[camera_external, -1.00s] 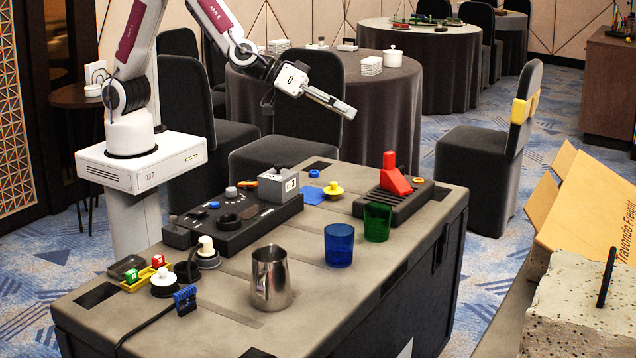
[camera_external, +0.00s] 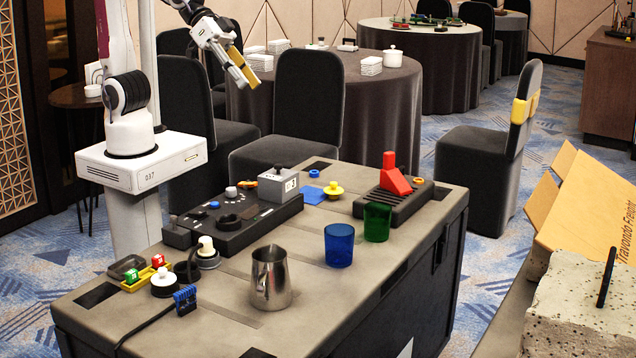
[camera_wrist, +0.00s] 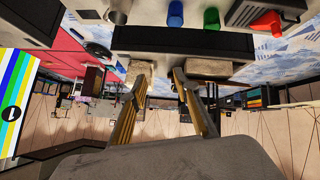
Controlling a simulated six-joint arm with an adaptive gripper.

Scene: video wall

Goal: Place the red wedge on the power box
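The red wedge (camera_external: 395,181) rests on a black ribbed box (camera_external: 408,206) at the right rear of the case top. It also shows at the upper right of the wrist view (camera_wrist: 267,23). A small grey box (camera_external: 279,187) stands at the right end of a black control panel (camera_external: 232,224). No readable label tells me which of these is the power box. My gripper (camera_external: 247,76) is raised high beyond the case, left of the wedge and well away from it. In the wrist view its fingers (camera_wrist: 159,78) are apart with nothing between them.
A blue cup (camera_external: 339,245) and a green cup (camera_external: 377,222) stand in front of the wedge, with a metal pitcher (camera_external: 271,278) farther left. A yellow knob (camera_external: 334,190) lies between the two boxes. Black chairs (camera_external: 308,105) stand behind the case (camera_external: 300,325).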

